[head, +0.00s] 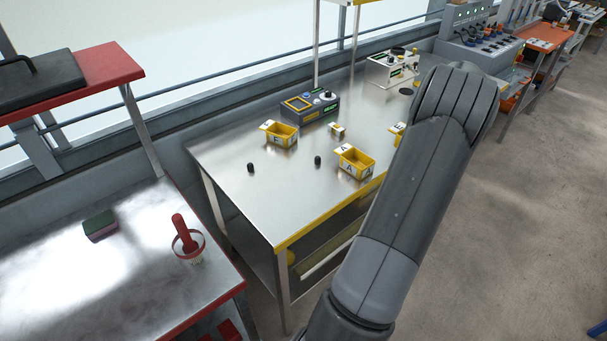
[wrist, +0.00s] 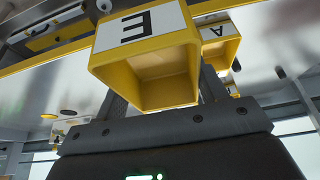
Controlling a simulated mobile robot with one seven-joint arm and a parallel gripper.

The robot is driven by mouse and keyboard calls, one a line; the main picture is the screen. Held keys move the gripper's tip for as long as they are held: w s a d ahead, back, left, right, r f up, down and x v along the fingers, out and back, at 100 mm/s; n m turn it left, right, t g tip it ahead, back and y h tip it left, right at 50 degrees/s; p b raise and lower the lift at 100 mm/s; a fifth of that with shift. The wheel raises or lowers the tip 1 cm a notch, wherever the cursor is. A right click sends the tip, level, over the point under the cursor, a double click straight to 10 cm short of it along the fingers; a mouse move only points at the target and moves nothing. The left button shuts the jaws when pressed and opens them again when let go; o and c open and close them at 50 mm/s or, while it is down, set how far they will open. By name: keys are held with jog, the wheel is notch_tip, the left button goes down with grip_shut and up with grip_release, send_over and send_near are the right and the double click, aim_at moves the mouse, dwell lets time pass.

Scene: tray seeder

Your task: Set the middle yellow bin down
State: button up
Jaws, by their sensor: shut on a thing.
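A yellow bin with a white label marked E (wrist: 150,75) fills the middle of the wrist view, seen upside down. My gripper (wrist: 163,92) is shut on it, with a dark finger at each side. In the head view only a sliver of the E bin (head: 398,128) shows beside my arm, which hides my gripper there. A yellow bin marked A (head: 355,161) stands on the steel table (head: 225,160); it also shows behind the E bin in the wrist view (wrist: 218,42). Another yellow bin (head: 282,135) stands further left. I cannot tell whether the E bin touches the table.
A grey control box (head: 310,106) and a white machine (head: 392,69) stand at the back. A small yellow-and-white block (head: 337,130) and two black knobs (head: 318,160) lie among the bins. The table's front left is clear. A red-edged bench (head: 130,280) is at left.

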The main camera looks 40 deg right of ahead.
jog(key=w+a+f+n+y, duration=0.25)
jog(key=w+a+n, duration=0.45)
jog(key=w+a, duration=1.55)
jog(key=w+a+n+g+y, duration=0.15)
jog(key=w+a+n, duration=0.35)
jog(key=a, duration=0.7)
jog(key=w+a+n+g, duration=0.2)
jog(key=w+a, duration=0.5)
jog(key=a, duration=0.5)
jog(key=s+a+f+n+g, duration=0.15)
jog(key=a+n, duration=0.55)
jog(key=a, duration=2)
jog(key=s+a+f+n+g, duration=0.1)
jog(key=s+a+n, duration=0.25)
jog(key=a, duration=0.65)
jog(key=s+a+f+n+g, duration=0.15)
jog(key=s+a, duration=0.35)
jog(key=a, duration=0.5)
jog(key=shift+n+h, duration=0.4)
jog(key=shift+n, duration=0.1)
jog(key=a+f, duration=0.2)
jog(key=a, duration=0.1)
jog(key=s+a+f, duration=0.1)
jog(key=a, duration=0.3)
jog(key=a+f, duration=0.2)
jog(key=a, duration=0.1)
jog(key=shift+s+a+f, duration=0.3)
jog(key=shift+a+f, duration=0.35)
jog(key=shift+a, duration=0.2)
jog(key=shift+f, duration=1.95)
